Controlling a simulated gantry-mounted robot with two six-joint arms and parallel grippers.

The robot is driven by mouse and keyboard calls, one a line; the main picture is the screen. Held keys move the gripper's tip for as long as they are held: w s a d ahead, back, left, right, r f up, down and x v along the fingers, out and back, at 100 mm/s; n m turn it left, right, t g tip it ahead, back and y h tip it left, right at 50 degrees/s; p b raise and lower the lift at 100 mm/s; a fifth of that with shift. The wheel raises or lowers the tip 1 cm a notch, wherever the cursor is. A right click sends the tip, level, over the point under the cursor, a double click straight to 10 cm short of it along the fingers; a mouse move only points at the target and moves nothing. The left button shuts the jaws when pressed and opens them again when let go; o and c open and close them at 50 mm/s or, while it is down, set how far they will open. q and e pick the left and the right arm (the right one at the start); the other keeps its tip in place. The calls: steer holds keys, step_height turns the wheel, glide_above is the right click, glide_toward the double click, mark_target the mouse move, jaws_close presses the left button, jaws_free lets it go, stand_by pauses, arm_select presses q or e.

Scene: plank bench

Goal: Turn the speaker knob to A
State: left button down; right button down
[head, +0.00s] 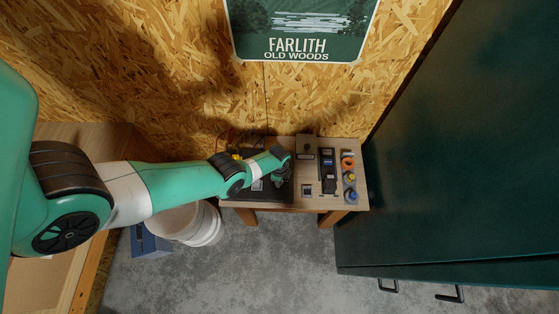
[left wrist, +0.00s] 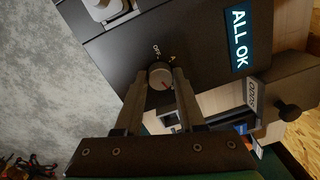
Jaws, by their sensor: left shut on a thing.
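The small grey round knob (left wrist: 160,77) sits on a dark panel (left wrist: 200,32) in the left wrist view. White marks beside it read "OFF" and, to the right of that, "A". A thin reddish mark shows on the knob's face, but its exact direction is hard to tell. My left gripper (left wrist: 161,72) is shut on the knob, one finger on each side. In the head view my left gripper (head: 281,179) is over the dark panel (head: 284,195) on the bench, and the arm hides part of it and the knob. My right gripper is in neither view.
The plank bench (head: 312,207) also holds a dark device (head: 327,172), a small box (head: 306,147) and several coloured round things (head: 349,178) at its right. A green cabinet (head: 450,150) stands close on the right. A white bucket (head: 205,225) stands at the left.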

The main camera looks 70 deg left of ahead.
arm_select(q)
steer(key=n, duration=0.9)
steer(key=shift+n, duration=0.3)
steer(key=n, duration=0.5)
steer(key=shift+w+b, duration=0.1)
steer(key=shift+b, duration=0.25)
steer(key=shift+n+g, duration=0.3)
steer(key=shift+n, duration=2.1)
steer(key=c, duration=0.5)
jaws_free()
